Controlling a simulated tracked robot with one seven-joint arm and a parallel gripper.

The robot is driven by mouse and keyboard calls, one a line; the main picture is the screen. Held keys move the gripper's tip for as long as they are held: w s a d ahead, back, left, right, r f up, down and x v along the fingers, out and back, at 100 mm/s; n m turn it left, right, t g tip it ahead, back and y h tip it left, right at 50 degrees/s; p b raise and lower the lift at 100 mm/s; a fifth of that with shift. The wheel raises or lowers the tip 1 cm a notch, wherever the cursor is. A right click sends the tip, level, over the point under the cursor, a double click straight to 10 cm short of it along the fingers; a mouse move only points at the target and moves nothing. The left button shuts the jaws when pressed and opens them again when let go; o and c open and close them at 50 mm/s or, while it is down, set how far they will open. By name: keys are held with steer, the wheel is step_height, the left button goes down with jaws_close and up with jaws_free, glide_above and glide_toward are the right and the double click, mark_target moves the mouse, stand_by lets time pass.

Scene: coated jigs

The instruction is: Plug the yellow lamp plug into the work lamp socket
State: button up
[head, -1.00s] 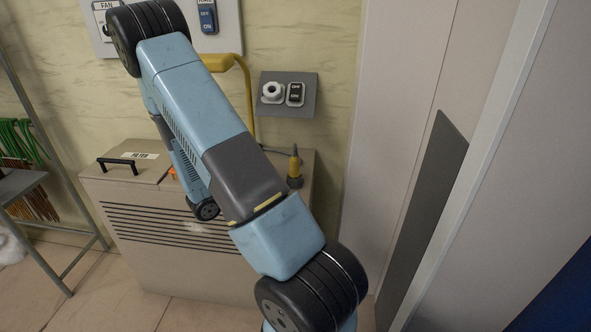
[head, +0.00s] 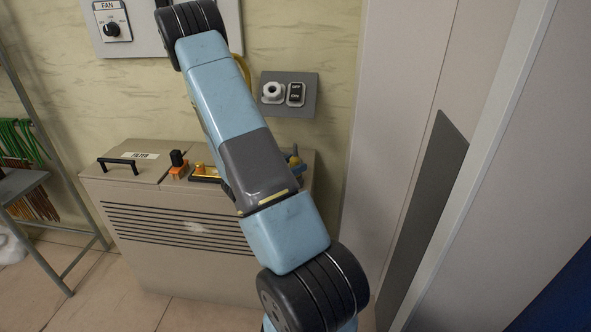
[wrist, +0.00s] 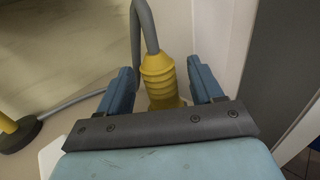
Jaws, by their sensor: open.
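The yellow lamp plug (wrist: 158,78) stands upright in the wrist view, ribbed, with a grey cable rising from its top. My gripper (wrist: 161,70) is open, with one blue finger on each side of the plug; I cannot tell whether either finger touches it. The plug's lower end is hidden behind my gripper's dark front edge. In the head view my arm hides most of the plug and gripper; a little yellow and blue shows above the cabinet's right part. The white round socket (head: 272,92) is on a grey wall plate, empty, beside a black switch (head: 296,94).
The beige cabinet (head: 125,185) has a black handle. An orange and black part (head: 178,166) and a yellow part (head: 205,173) lie on its top. A yellow lamp post (wrist: 9,124) on a dark base stands left of my gripper. Pale panels rise at right.

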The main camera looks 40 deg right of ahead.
steer(key=shift+d, duration=1.45)
steer(key=c, duration=1.1)
